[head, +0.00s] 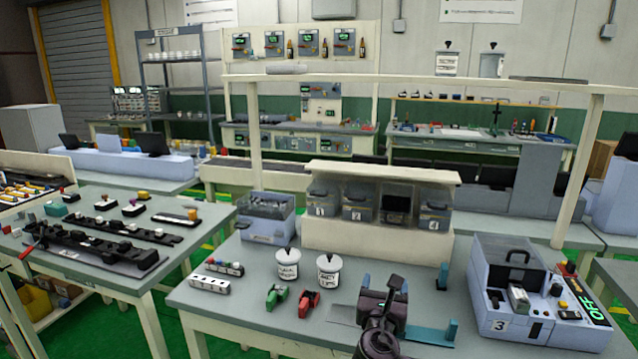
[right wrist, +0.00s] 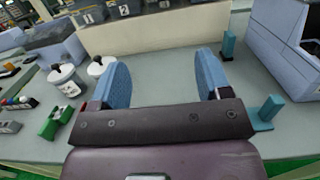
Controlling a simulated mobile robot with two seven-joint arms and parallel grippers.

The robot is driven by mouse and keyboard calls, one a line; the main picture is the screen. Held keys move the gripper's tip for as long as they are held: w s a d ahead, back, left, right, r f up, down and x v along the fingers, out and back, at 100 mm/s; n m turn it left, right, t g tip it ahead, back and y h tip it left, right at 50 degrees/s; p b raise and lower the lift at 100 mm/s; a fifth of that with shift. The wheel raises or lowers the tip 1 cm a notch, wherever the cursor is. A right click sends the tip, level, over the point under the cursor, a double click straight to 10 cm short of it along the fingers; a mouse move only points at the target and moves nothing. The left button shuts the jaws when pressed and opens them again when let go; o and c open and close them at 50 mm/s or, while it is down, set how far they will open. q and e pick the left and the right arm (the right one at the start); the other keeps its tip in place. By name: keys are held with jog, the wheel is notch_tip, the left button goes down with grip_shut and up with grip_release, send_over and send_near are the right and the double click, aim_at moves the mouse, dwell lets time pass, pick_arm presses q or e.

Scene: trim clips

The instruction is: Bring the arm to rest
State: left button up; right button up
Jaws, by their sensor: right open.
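My right gripper (head: 380,287) is over the front middle of the grey workbench (head: 250,318). In the right wrist view its two blue fingers (right wrist: 163,78) stand wide apart, with only bare bench top and the pale bin housing beyond between them. It is open and empty. A red clip-like piece (head: 276,296) and a green one (head: 307,303) lie on the bench to its left, apart from it. The green piece also shows in the right wrist view (right wrist: 55,122). My left gripper is in neither view.
Two white labelled tubs (head: 328,271) stand left of the gripper. A blue upright fixture (head: 444,276) is close on its right, and a grey-blue case (head: 515,275) stands further right. A pale bin housing (head: 350,241) lies behind. Bare bench shows at the front left.

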jog(key=s+d+f+m+g+y, duration=0.1)
jog(key=s+d+f+m, duration=0.3)
jog(key=s+f+m, duration=0.4)
jog(key=s+d+f+m+g+y, duration=0.2)
jog(key=s+d+f+m, duration=0.3)
jog(key=s+m, duration=0.8)
jog(key=s+d+f+m+g+y, duration=0.2)
jog(key=s+d+f+m+g, duration=0.1)
jog(key=s+f+m, duration=0.7)
jog(key=s+d+f, duration=0.1)
jog(key=s, duration=0.3)
jog(key=shift+d+m+g, duration=0.3)
jog(key=shift+m+g, duration=0.1)
